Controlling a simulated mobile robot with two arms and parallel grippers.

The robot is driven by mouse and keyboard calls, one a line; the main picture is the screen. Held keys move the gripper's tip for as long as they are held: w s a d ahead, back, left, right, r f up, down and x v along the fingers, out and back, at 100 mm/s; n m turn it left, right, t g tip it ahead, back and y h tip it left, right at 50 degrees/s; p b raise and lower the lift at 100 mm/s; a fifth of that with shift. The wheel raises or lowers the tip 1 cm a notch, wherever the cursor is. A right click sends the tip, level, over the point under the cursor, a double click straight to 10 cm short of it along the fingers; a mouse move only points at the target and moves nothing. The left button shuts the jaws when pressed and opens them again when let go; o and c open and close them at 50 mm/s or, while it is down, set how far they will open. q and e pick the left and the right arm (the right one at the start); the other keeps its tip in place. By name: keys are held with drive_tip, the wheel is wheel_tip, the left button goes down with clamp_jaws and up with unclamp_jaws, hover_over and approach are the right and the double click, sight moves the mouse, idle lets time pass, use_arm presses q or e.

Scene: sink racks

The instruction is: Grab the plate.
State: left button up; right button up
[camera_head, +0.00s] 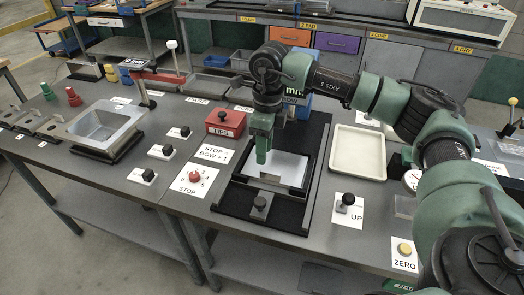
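A pale flat plate (291,171) lies in a dark frame on the black stand (232,195) near the middle of the bench. My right gripper (262,156) points down over the plate's left part, its green finger hiding some of it. Only one finger outline shows clearly, so I cannot tell whether it is open, or whether it touches the plate. My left gripper is not in view.
A cream tray (357,154) lies right of the stand. A red TIPS box (224,122), a red STOP knob (195,177), a black UP knob (348,200) and a yellow ZERO button (405,249) surround it. A metal sink (100,127) is at left.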

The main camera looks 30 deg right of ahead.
sight(270, 168)
drive_tip(key=shift+d+h, duration=0.3)
drive_tip(key=shift+d, duration=0.6)
drive_tip(key=shift+s+f+p, duration=0.7)
drive_tip(key=shift+f+p, duration=0.15)
drive_tip(key=shift+f, duration=0.2)
drive_tip(key=f, duration=0.1)
drive_tip(key=f+p, duration=0.1)
drive_tip(key=f, duration=0.1)
drive_tip(key=shift+w, duration=0.35)
drive_tip(key=shift+f, duration=0.75)
drive_tip(key=c, duration=0.7)
clamp_jaws()
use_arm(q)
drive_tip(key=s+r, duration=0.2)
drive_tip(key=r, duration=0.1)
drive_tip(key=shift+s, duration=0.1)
use_arm(e)
drive_tip(key=shift+w+r, duration=0.1)
